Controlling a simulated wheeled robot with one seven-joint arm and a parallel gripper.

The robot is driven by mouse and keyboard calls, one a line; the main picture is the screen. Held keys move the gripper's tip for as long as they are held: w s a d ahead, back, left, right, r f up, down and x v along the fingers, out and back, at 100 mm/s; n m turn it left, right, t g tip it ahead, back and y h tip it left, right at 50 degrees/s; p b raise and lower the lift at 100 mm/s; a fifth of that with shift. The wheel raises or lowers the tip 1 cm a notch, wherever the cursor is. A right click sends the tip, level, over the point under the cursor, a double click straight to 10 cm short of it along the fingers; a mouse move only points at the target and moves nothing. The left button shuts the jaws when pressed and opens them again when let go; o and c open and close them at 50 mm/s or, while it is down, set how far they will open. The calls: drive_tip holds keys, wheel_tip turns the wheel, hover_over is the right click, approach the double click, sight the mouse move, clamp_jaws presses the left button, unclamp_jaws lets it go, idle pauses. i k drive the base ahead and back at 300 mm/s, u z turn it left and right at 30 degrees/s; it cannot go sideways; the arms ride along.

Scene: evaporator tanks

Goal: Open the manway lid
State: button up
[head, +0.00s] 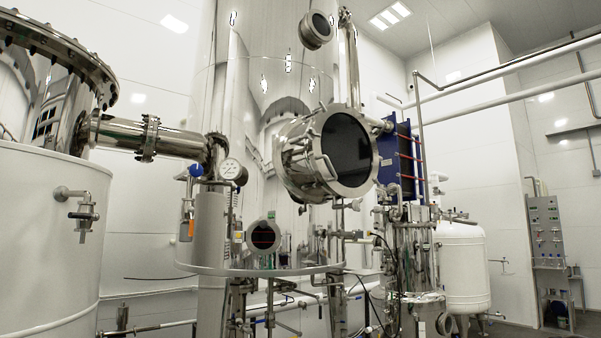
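The manway lid (348,150) is a round steel cover with a large dark glass pane, right of centre in the head view. It sits at the end of a short, wide steel neck (292,165) that juts from the tall polished tank (255,60). The lid looks seated against the neck, but I cannot tell whether it is latched. Bright metal fittings, perhaps clamps or a handle, show along its left rim (318,165); their detail is too small to tell. My gripper is not in view.
A smaller round sight port (316,29) is above the lid. A blue plate unit (397,160) stands close to its right. A pressure gauge (232,172), pipes and valves crowd the area below left. A white tank (463,265) and a control panel (546,232) stand farther right.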

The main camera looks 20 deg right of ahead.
sight(346, 159)
drive_tip(key=u, duration=0.1)
drive_tip(key=i, duration=1)
drive_tip(key=z, duration=0.05)
